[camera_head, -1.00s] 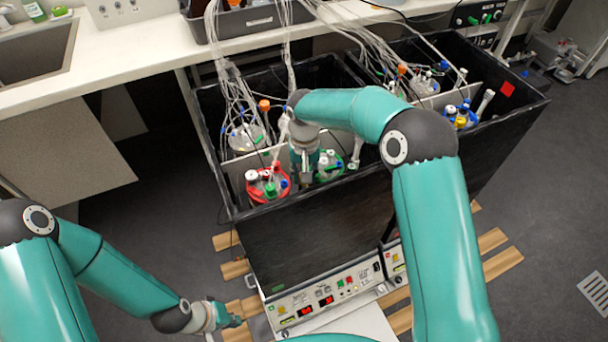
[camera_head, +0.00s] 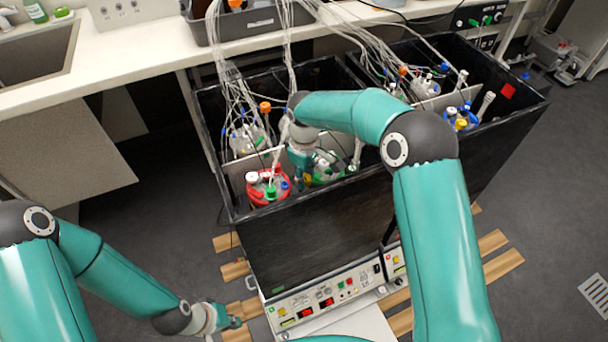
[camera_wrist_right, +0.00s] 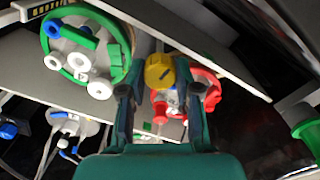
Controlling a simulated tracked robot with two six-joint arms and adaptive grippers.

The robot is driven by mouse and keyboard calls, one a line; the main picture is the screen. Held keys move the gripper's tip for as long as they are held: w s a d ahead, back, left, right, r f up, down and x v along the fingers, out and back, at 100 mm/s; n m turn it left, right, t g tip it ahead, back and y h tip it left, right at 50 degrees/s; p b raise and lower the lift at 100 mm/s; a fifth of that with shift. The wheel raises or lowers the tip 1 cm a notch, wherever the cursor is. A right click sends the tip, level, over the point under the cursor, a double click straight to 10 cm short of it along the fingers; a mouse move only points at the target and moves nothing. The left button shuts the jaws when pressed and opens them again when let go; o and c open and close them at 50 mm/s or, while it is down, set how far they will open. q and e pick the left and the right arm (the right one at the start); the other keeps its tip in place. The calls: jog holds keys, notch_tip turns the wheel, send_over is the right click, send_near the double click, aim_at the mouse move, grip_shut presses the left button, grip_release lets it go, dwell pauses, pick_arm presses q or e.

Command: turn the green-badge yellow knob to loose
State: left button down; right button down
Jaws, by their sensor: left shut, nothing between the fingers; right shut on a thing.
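The yellow knob (camera_wrist_right: 160,72) sits between the fingers of my right gripper (camera_wrist_right: 161,88) in the right wrist view. In the head view a small yellow part (camera_head: 308,181) shows just below my right gripper (camera_head: 302,172), between the red-ringed vessel (camera_head: 267,186) and the green-ringed vessel (camera_head: 326,168). I cannot make out a green badge or the knob's setting. My right gripper is shut on the yellow knob. My left gripper (camera_head: 235,315) is shut and empty, low at the front left, away from the vessels.
The vessels stand in a black-walled shaker box (camera_head: 320,235) with tubes rising from them. A light divider (camera_head: 246,168) runs inside the box. A control panel (camera_head: 325,300) is at its front. A counter (camera_head: 130,45) lies behind. Floor at the left is clear.

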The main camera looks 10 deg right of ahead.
jog(key=shift+w+r+n, duration=0.15)
jog(key=shift+n, duration=0.45)
jog(key=c, duration=0.9)
grip_release()
jog(key=shift+o, duration=0.4)
notch_tip(320, 180, up, 12)
jog(key=shift+f, duration=0.2)
